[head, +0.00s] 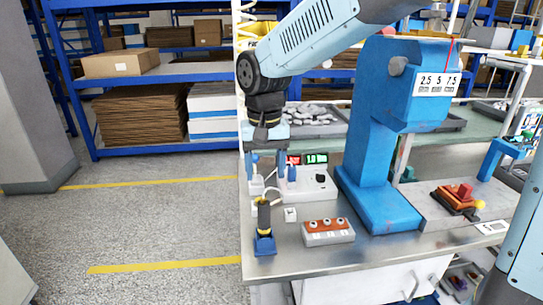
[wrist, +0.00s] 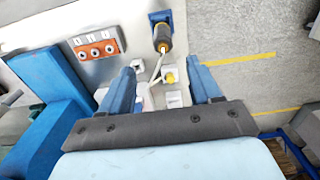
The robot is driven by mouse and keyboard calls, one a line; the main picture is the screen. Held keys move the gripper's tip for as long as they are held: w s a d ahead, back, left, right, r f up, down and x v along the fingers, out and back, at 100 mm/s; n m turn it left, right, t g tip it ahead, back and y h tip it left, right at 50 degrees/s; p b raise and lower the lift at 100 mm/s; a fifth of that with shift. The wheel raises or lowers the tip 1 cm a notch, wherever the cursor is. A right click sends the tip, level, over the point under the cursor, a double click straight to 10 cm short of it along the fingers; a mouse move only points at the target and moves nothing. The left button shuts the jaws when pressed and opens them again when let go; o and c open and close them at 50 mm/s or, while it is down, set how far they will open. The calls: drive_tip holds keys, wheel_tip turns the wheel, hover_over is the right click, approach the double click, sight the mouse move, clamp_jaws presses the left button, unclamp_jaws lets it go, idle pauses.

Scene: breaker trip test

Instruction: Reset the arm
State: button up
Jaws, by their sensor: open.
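My gripper (head: 268,170) hangs pointing down at the left end of the workbench, its two blue fingers apart. In the head view the fingers are in front of or over a small white meter box (head: 312,187) with red and green displays; I cannot tell whether they touch it. In the wrist view my gripper (wrist: 163,68) is open, with nothing clearly held between the fingers. Below the gap are small white blocks, one with a yellow top (wrist: 170,76), and a pale cable. A dark-handled tool with a yellow band (head: 264,217) stands upright in a blue holder (head: 265,245).
A large blue press (head: 375,150) stands right of my gripper. An orange-topped block with three round terminals (head: 327,230) and a small white block (head: 290,214) lie near the bench's front edge. A red-knobbed device (head: 457,198) is farther right. Open floor (head: 160,225) lies left.

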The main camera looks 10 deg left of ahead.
drive_tip(key=s+d+r+m+t, duration=0.1)
drive_tip(key=d+r, duration=0.2)
drive_tip(key=d, duration=0.5)
drive_tip(key=d+r+t, duration=0.1)
drive_tip(key=d+r, duration=0.1)
drive_tip(key=d, duration=0.6)
drive_tip(key=s+d+t, duration=0.1)
drive_tip(key=s+d, duration=0.4)
drive_tip(key=d, duration=0.2)
drive_tip(key=s+d+r+m+t, duration=0.1)
drive_tip(key=s+d+t, duration=0.1)
drive_tip(key=s+d, duration=0.2)
drive_tip(key=d, duration=0.3)
drive_tip(key=shift+s+d+m+t, duration=0.25)
drive_tip(key=shift+s+m+t, duration=0.05)
drive_tip(key=shift+s, duration=0.1)
